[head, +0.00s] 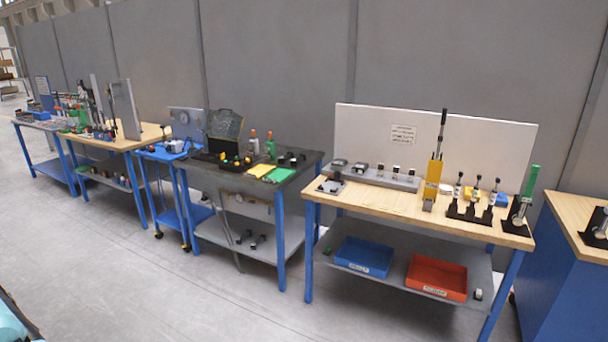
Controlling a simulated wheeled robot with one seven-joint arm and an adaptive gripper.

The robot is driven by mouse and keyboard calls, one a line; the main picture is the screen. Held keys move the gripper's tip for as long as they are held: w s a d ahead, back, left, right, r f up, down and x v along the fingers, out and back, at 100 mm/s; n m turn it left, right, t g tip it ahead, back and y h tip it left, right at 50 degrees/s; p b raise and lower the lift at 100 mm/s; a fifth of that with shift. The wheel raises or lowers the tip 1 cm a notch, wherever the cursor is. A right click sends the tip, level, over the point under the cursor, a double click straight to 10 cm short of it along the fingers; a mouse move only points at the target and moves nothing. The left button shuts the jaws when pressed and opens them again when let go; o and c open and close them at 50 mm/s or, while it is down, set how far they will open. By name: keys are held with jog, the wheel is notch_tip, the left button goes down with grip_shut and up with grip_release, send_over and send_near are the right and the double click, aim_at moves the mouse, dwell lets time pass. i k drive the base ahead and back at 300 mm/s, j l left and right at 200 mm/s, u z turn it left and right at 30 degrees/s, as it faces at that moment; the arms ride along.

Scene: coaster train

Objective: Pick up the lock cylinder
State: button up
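I cannot make out for sure which thing is the lock cylinder; the parts are small at this distance. Several small dark and silver parts sit on a grey rail (390,181) along the back of the right wooden bench (380,203). A small dark-and-silver device (331,185) lies at that bench's left front. A small part (478,294) lies on its lower shelf at the right. My gripper is not in view.
A yellow press (432,180) and several black-based lever tools stand on the right bench. A blue bin (365,256) and a red bin (437,278) sit on its shelf. A dark-topped bench (225,178) stands to the left. The foreground floor (190,290) is largely clear.

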aim_at(294, 162)
jog(key=i, duration=0.8)
jog(key=i+l+u, duration=0.15)
jog(key=i, duration=1.4)
jog(key=i+l+u, duration=0.25)
jog(key=i, duration=0.2)
jog(key=i+l+u, duration=0.1)
jog(key=i+u, duration=0.15)
jog(key=i, duration=0.2)
